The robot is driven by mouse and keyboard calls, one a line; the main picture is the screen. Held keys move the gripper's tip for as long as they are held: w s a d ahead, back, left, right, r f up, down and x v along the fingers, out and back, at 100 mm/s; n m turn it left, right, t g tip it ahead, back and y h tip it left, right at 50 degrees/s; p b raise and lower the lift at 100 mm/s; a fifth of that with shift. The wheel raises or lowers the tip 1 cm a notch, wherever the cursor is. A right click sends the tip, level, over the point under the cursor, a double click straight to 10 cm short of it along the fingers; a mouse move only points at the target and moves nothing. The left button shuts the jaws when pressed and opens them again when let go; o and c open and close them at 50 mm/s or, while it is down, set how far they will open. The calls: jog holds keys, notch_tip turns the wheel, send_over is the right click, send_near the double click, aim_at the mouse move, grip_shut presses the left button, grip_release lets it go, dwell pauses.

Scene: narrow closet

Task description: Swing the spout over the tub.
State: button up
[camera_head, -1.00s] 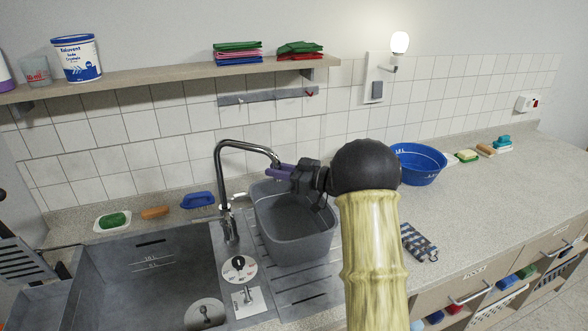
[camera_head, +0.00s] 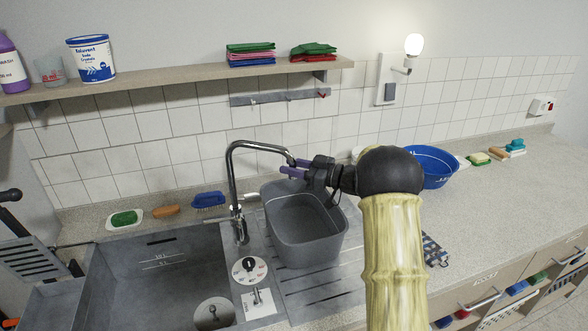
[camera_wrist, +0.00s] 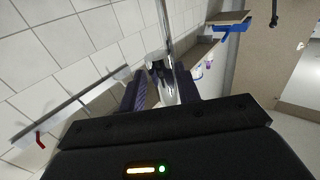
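The chrome spout (camera_head: 258,144) rises from its base behind the sink and arches to the right. Its tip shows near the back rim of the grey tub (camera_head: 306,257) in the head view, above it. The tub stands on the ribbed drainer right of the sink. My gripper (camera_head: 292,167) is at the spout's tip, reaching in from the right, with its purple fingers apart. In the wrist view the spout end (camera_wrist: 166,75) lies between the two fingers (camera_wrist: 163,92). I cannot tell whether either finger touches it.
The sink basin (camera_head: 150,285) lies left of the tub. A hook rail (camera_head: 280,97) and shelf (camera_head: 180,77) are on the wall behind. A blue bowl (camera_head: 432,168) stands on the counter to the right. The counter (camera_head: 500,195) beyond is mostly clear.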

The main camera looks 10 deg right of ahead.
jog(key=shift+o, duration=0.2)
jog(key=shift+f, duration=0.1)
jog(key=shift+s+d, duration=0.1)
jog(key=shift+d, duration=0.1)
jog(key=b+v, duration=0.3)
jog(key=v, duration=1.4)
